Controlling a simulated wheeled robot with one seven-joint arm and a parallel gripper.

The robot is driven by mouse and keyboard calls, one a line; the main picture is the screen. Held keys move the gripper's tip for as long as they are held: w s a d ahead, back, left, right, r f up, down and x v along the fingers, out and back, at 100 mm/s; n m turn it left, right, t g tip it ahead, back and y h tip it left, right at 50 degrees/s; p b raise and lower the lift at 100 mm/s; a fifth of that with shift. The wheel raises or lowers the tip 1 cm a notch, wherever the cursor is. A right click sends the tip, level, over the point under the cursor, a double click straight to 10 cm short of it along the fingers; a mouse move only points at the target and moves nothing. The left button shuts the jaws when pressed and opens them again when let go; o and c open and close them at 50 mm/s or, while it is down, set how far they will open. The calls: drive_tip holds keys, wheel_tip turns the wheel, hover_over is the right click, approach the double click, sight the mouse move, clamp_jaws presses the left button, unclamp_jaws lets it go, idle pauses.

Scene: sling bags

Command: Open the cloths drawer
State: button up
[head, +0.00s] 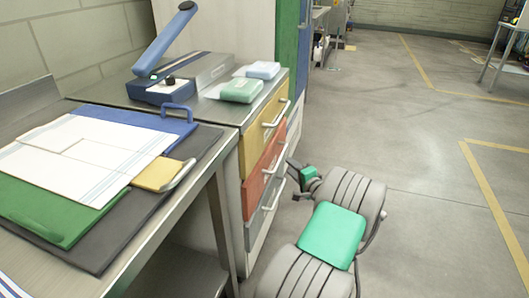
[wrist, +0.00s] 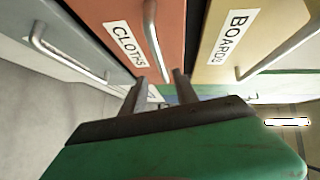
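The cloths drawer (head: 263,167) is the red middle drawer of the cabinet, and its front looks flush with the others. In the wrist view its orange-red front (wrist: 130,18) bears the label CLOTHS. Its silver bar handle (wrist: 153,38) runs down toward my gripper. My gripper (wrist: 160,82) is open, with one dark finger on each side of the handle's near end in the picture. I cannot tell whether the fingers reach around the bar or touch it. In the head view my gripper (head: 293,178) is just right of the drawer fronts.
The yellow boards drawer (head: 262,124) is above and a grey drawer (head: 264,217) below, both with protruding handles. A steel table (head: 216,156) with cloths and boards stands at the left. The floor (head: 415,150) to the right is clear.

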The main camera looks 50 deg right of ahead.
sight(280, 156)
drive_tip(key=x, duration=0.2)
drive_tip(key=b+x, duration=0.1)
drive_tip(key=x, duration=0.2)
drive_tip(key=b+x, duration=0.1)
drive_tip(key=x, duration=0.1)
drive_tip(key=shift+w+a+f, duration=0.1)
drive_tip(key=shift+w+a, duration=0.15)
drive_tip(key=shift+w, duration=0.25)
drive_tip(key=shift+w+d, duration=0.25)
drive_tip(key=shift+w, duration=0.2)
drive_tip(key=shift+c, duration=0.6)
drive_tip(key=shift+s, duration=0.1)
clamp_jaws()
drive_tip(key=shift+a, duration=0.1)
